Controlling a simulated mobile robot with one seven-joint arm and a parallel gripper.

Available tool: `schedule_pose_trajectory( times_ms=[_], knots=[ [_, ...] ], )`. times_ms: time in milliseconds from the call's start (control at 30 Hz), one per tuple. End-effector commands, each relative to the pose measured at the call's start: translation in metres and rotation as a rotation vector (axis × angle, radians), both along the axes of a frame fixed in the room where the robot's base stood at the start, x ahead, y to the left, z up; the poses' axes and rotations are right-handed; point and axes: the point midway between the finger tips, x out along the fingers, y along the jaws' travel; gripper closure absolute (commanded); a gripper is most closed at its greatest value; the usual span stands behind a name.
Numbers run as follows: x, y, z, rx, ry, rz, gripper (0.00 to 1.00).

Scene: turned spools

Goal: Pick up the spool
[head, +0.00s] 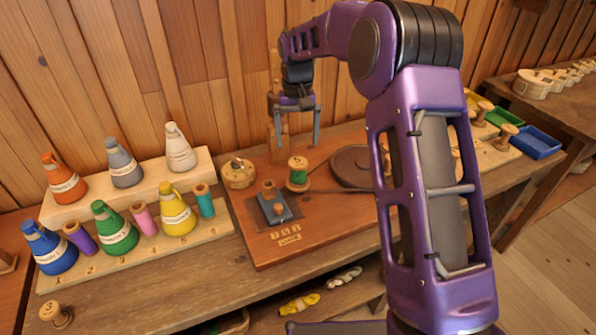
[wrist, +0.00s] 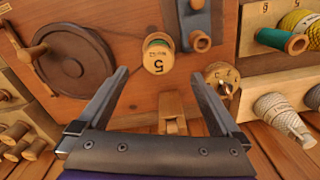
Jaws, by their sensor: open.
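A wooden spool wound with green thread (head: 298,175) stands on the reddish-brown board on the bench. In the wrist view its pale end, marked 5 (wrist: 157,63), faces the camera, centred just beyond the gap between my fingertips. My gripper (head: 297,141) is open and empty, fingers pointing down, above and slightly behind the spool in the head view. Both fingers also show in the wrist view (wrist: 159,74), one on each side and apart from the spool. Other spools, purple (head: 80,238), pink (head: 144,219) and teal (head: 204,202), stand in a rack at the left.
A blue-grey block with a peg (head: 274,207) and a round lidded wooden piece (head: 238,174) stand close to the spool. A dark wheel (head: 353,166) lies right of it. Thread cones fill the left rack. A wooden post rises behind my gripper. My arm hides part of the bench.

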Motion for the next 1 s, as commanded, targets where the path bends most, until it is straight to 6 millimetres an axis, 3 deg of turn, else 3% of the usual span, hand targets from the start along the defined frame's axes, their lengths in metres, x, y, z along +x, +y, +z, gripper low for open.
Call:
schedule_pose_trajectory(
  times_ms=[100,300,633,900,1000],
  knots=[
    [-0.001,0.000,-0.029,0.001,0.004,-0.001,0.00],
    [0.000,0.000,-0.065,0.001,0.003,0.000,0.00],
    [0.001,-0.001,-0.087,0.000,0.003,-0.001,0.00],
    [0.004,-0.002,-0.125,0.000,0.003,0.000,0.00],
    [0.005,-0.002,-0.130,0.000,-0.001,0.000,0.00]
  ],
)
